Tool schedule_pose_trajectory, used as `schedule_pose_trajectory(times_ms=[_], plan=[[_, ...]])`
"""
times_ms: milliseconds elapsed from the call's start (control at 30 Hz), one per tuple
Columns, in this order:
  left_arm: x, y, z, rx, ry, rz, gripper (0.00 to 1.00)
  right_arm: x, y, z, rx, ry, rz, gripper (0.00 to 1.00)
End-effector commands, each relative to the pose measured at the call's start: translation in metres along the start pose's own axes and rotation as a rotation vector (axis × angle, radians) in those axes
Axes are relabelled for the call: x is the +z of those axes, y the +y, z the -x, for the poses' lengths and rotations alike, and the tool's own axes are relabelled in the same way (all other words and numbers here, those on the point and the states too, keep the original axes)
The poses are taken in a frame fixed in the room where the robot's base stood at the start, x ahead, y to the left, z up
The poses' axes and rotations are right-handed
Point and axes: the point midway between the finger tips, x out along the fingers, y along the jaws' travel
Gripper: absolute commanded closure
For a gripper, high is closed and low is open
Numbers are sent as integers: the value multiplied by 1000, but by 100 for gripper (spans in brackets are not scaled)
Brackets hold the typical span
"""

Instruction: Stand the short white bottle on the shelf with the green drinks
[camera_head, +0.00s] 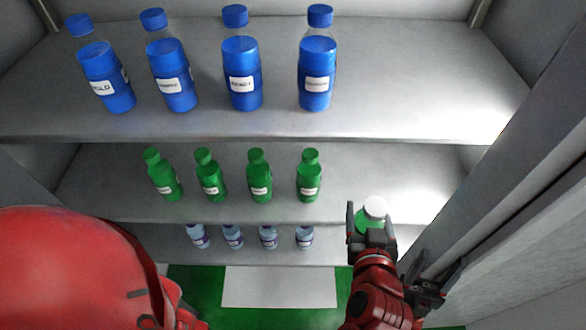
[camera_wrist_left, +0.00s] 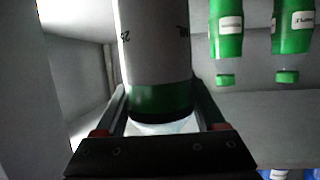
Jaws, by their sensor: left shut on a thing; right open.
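The short white bottle (camera_head: 376,207) has a white cap and a green band. It is at the right end of the row of green drinks (camera_head: 259,178), with a gap between. My left gripper (camera_head: 370,224) is shut on it. The left wrist view, which is upside down, shows its white label (camera_wrist_left: 155,45) between the fingers. The bottle looks upright. Its base is hidden, so I cannot tell whether it touches the shelf (camera_head: 235,207). My right gripper (camera_head: 432,287) is open and empty, lower right, close to the side wall.
Large blue bottles (camera_head: 242,75) stand on the shelf above. Small pale bottles (camera_head: 268,238) stand on the shelf below. The cabinet's right wall (camera_head: 500,190) is close to both grippers. The middle shelf has free room right of the green drinks.

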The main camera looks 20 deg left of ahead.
Motion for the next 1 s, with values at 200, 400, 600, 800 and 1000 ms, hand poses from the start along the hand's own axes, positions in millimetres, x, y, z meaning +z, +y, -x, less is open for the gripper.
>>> schedule_pose_trajectory(times_ms=[200, 400, 600, 800, 1000], plan=[[-1, -2, -12, -4, 1, 4, 100, 1, 0, 7, 0, 0, 0, 41], [-8, -4, -48, -6, 4, 5, 100, 4, -1, 26, 0, 0, 0, 41], [-26, -7, -82, -6, -4, 3, 100, 1, 0, 8, 0, 1, 0, 41], [-38, -9, -123, -6, -1, 2, 100, -1, 0, -8, 0, 0, 0, 41], [-42, -9, -147, -2, 2, 1, 100, -2, 1, -14, 0, 0, 0, 41]])
